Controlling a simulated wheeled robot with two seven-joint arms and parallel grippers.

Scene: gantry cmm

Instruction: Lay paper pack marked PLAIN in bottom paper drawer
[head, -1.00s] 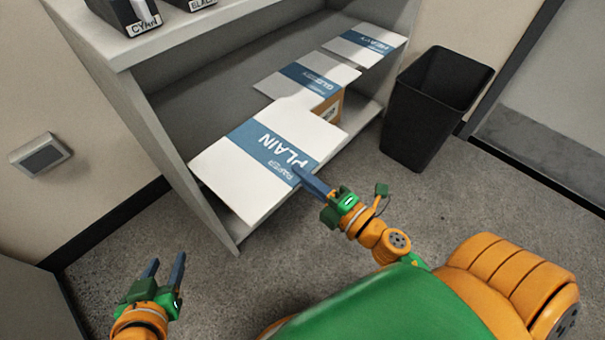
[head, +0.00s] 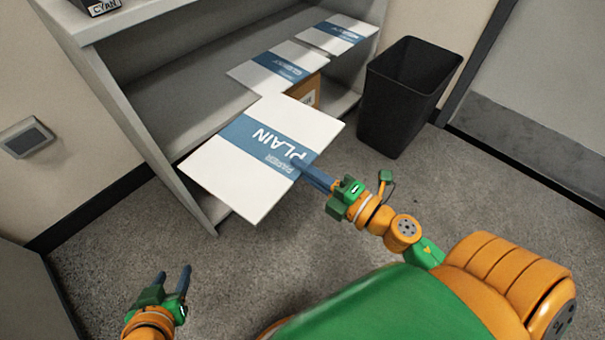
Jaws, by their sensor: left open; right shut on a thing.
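The paper pack marked PLAIN (head: 245,180) is white with a blue band. It sticks out past the front of the shelf unit. My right gripper (head: 316,178) is shut on its near right edge. My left gripper (head: 173,278) is open and empty, low over the floor at the lower left, apart from the pack. No paper drawer can be made out in this view.
Two other packs, one middle (head: 280,66) and one at the back (head: 338,34), lie on the shelf. A brown box (head: 306,91) shows beside the middle pack. A black bin (head: 404,100) stands right of the shelf unit (head: 150,130). The carpet in front is clear.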

